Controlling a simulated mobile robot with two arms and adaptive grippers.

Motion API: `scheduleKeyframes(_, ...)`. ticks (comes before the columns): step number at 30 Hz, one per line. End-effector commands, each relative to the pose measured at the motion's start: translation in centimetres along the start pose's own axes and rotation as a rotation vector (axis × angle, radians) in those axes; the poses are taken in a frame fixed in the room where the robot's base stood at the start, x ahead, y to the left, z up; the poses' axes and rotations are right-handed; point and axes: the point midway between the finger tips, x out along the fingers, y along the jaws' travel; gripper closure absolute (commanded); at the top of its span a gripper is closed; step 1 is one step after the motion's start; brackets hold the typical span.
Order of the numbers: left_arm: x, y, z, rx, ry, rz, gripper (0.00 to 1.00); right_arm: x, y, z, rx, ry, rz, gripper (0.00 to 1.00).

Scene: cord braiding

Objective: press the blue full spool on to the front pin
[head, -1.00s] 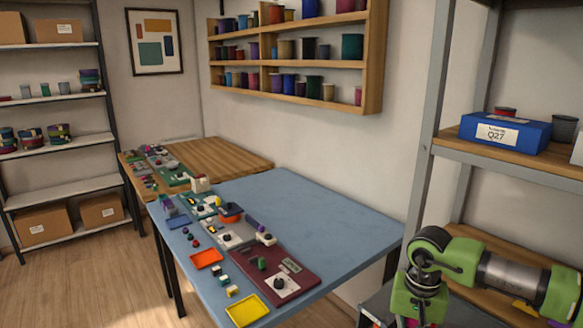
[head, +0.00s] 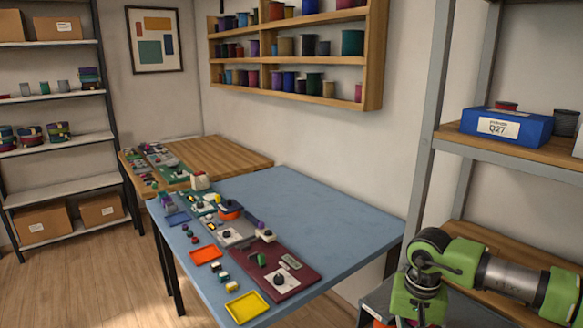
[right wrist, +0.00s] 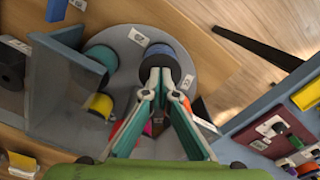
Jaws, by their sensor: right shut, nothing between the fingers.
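In the right wrist view a blue spool (right wrist: 161,52) with a dark upper face stands near the edge of a round grey disc (right wrist: 193,106). My right gripper (right wrist: 161,74) is shut, with its fingertips together at the near side of the blue spool. I cannot tell whether they touch it or are only in front of it. No pin shows around or under the spool, so I cannot tell how it is seated. In the head view my right arm is at the lower right, with its fingers out of sight. My left gripper is in no view.
On the disc are a teal spool (right wrist: 101,57) and a yellow spool (right wrist: 102,104). A grey-blue upright panel (right wrist: 53,80) stands left. The blue work table (head: 330,215) carries a maroon board (head: 292,285) and a yellow tray (head: 246,307). A shelf rack is at right.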

Motion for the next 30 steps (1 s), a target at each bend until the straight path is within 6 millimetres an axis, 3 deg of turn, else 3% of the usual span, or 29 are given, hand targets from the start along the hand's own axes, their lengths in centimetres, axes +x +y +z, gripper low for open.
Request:
scheduleKeyframes(14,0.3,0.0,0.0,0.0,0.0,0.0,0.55,0.6,0.0,0.1,0.0,-0.002,0.002,1.0)
scheduleKeyframes(30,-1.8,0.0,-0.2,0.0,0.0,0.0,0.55,-3.4,0.0,0.0,0.0,-0.001,0.0,1.0)
